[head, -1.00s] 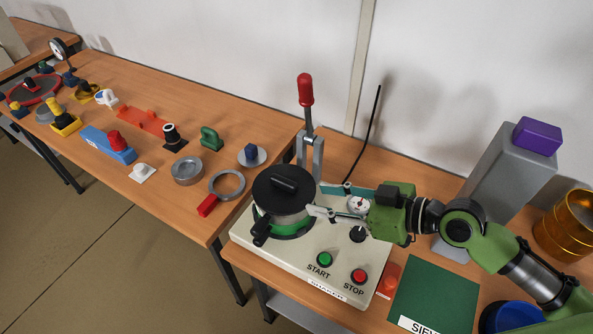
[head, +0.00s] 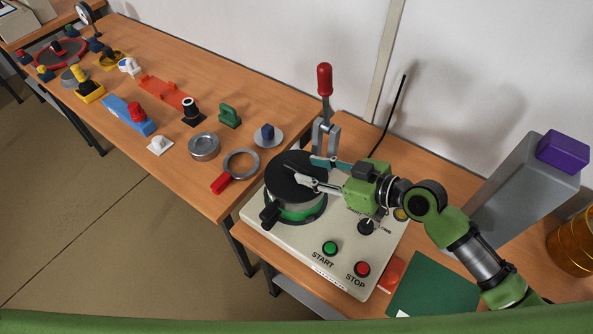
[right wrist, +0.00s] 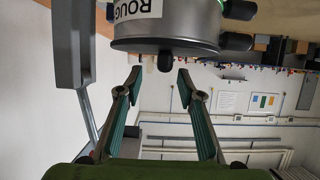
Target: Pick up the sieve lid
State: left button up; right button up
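The black sieve lid (head: 283,182) is a round disc on top of the sieve stack, which has a green band (head: 296,213) below it, on the cream machine. My right gripper (head: 306,172) comes in from the right, its fingers spread above the lid's near-centre. They partly cover the lid's handle. In the right wrist view, my right gripper (right wrist: 159,77) is open, with a small dark knob-like part (right wrist: 165,61) between and slightly beyond the fingertips, under a grey round body (right wrist: 175,25) with a partly cut label. Contact is not clear. My left gripper is not in view.
A red-topped lever (head: 324,82) stands behind the lid. Green START (head: 330,248) and red STOP (head: 362,269) buttons are in front. A grey column with a purple block (head: 563,150) is at the right. The left table holds several small parts and a red-handled ring (head: 222,183).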

aim_at(299, 168)
jog(key=shift+w+a+f+p, duration=0.1)
jog(key=shift+w+a+p, duration=0.15)
jog(key=shift+a+p, duration=0.5)
jog(key=p+x, duration=0.1)
jog(key=x, duration=0.2)
jog(key=shift+f, duration=0.2)
jog(key=shift+w+a+f, duration=0.15)
jog(key=shift+a, duration=0.1)
jog(key=shift+c, duration=0.7)
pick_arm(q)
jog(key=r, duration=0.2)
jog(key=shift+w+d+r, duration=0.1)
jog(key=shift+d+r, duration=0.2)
pick_arm(e)
grip_shut()
